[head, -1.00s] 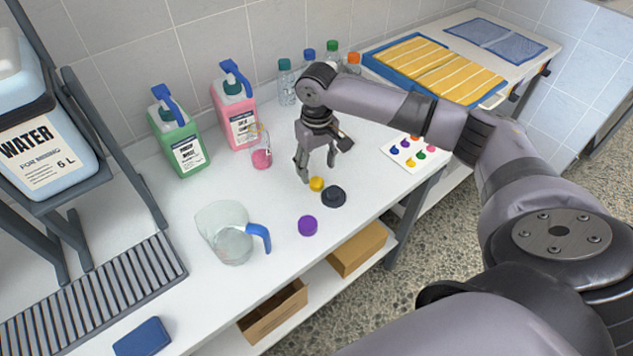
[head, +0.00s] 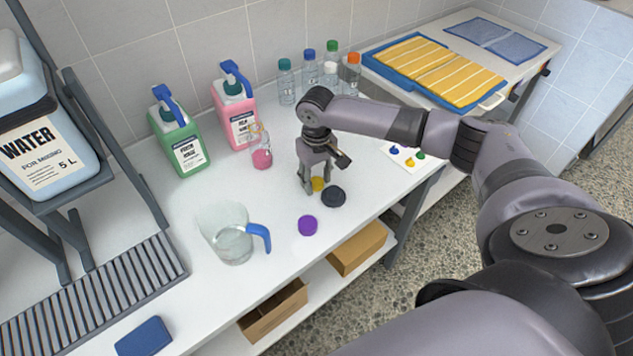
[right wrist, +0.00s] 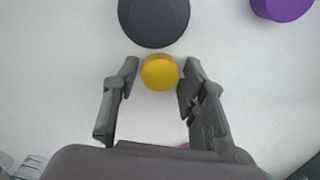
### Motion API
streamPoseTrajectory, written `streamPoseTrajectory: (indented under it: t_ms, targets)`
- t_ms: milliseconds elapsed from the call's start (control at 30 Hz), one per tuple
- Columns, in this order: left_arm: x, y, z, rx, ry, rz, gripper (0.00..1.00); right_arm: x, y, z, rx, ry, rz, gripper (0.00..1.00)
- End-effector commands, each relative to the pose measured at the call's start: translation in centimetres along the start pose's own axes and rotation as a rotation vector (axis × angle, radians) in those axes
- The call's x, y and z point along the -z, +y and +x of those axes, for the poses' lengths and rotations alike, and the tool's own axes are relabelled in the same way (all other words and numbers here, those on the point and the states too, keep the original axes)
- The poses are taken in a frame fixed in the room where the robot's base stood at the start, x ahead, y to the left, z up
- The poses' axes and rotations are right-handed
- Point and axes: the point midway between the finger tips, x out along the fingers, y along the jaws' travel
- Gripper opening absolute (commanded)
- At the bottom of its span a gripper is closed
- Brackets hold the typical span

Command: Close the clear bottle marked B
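A small clear bottle (head: 261,153) with pink liquid at its bottom stands open in front of the pink jug; I cannot read its mark. A yellow cap (head: 318,185) lies on the white table, right of the bottle and nearer the front. It also shows in the right wrist view (right wrist: 159,72). My right gripper (head: 316,183) points down over the yellow cap. In the right wrist view its fingers (right wrist: 159,68) are open, one on each side of the cap, with a gap visible on the left. My left gripper is not in view.
A black lid (head: 333,196) lies close beside the yellow cap, and a purple cap (head: 307,225) lies nearer the front. A clear jug (head: 228,240) with a blue handle stands left. Green (head: 180,145) and pink (head: 236,118) pump jugs and several capped bottles (head: 310,72) stand behind.

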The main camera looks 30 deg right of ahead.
Motion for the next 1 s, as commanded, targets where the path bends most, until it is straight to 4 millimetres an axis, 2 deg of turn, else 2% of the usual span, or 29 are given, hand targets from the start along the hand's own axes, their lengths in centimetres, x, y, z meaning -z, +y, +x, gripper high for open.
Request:
streamPoseTrajectory:
  t_ms: [233, 567, 667, 767, 1000]
  targets:
    - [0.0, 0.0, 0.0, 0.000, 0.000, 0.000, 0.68, 0.0, 0.0, 0.0, 0.000, 0.000, 0.000, 0.22]
    - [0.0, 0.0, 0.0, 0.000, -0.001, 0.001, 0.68, 0.0, 0.0, -0.4, 0.000, 0.001, 0.000, 0.21]
    - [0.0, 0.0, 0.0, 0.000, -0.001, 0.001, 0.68, 0.1, 0.0, -1.6, 0.001, 0.003, 0.000, 0.21]
    - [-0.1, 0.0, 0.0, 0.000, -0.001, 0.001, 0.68, 0.1, 0.0, -3.6, 0.000, 0.005, 0.000, 0.21]
    - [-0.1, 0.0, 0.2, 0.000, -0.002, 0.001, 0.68, 0.2, 0.0, -10.5, 0.002, 0.006, 0.000, 0.21]
